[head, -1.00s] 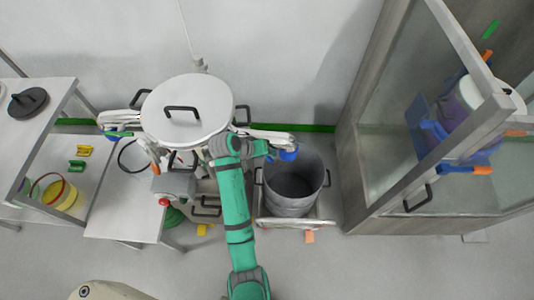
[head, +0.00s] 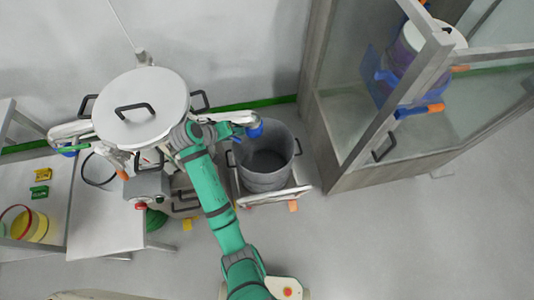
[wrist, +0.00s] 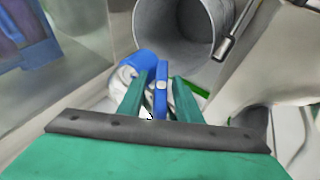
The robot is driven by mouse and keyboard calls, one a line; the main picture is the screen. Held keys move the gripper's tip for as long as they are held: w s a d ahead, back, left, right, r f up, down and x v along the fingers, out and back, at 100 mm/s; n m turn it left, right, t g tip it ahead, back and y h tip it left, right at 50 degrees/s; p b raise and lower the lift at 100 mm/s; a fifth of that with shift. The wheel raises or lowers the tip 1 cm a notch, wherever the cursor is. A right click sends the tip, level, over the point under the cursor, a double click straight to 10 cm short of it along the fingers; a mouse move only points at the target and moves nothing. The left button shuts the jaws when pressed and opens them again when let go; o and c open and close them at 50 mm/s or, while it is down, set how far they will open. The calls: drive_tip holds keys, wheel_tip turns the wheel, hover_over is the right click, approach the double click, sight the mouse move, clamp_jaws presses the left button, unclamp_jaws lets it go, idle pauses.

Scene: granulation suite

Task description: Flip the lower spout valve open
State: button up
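A blue valve lever (wrist: 161,88) with a pale round pivot stands between my gripper's two green fingers in the wrist view. My gripper (wrist: 161,92) is open around it, with a narrow gap on each side. Just beyond is the blue end (wrist: 130,72) of a white spout. In the head view, that spout's blue end (head: 254,130) sticks out on the right of the white-lidded vessel (head: 150,120), over the rim of a grey drum. My gripper is mostly hidden there beneath the spout and my arm.
The open grey drum (head: 266,165) stands on a low trolley (head: 290,192). A glazed cabinet (head: 345,170) is to its right. A table (head: 100,215) and a yellow pail (head: 30,228) are at left. Open floor lies at lower right.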

drive_tip(key=y, duration=0.1)
drive_tip(key=g+y, duration=0.1)
drive_tip(key=y, duration=0.1)
drive_tip(key=m+y, duration=0.1)
drive_tip(key=y, duration=0.1)
drive_tip(key=shift+s+a+f+g, duration=0.1)
drive_tip(key=shift+s+a+g, duration=0.05)
drive_tip(key=shift+a+g, duration=0.2)
drive_tip(key=v, duration=1)
drive_tip(key=shift+s+r, duration=0.15)
drive_tip(key=shift+r, duration=0.2)
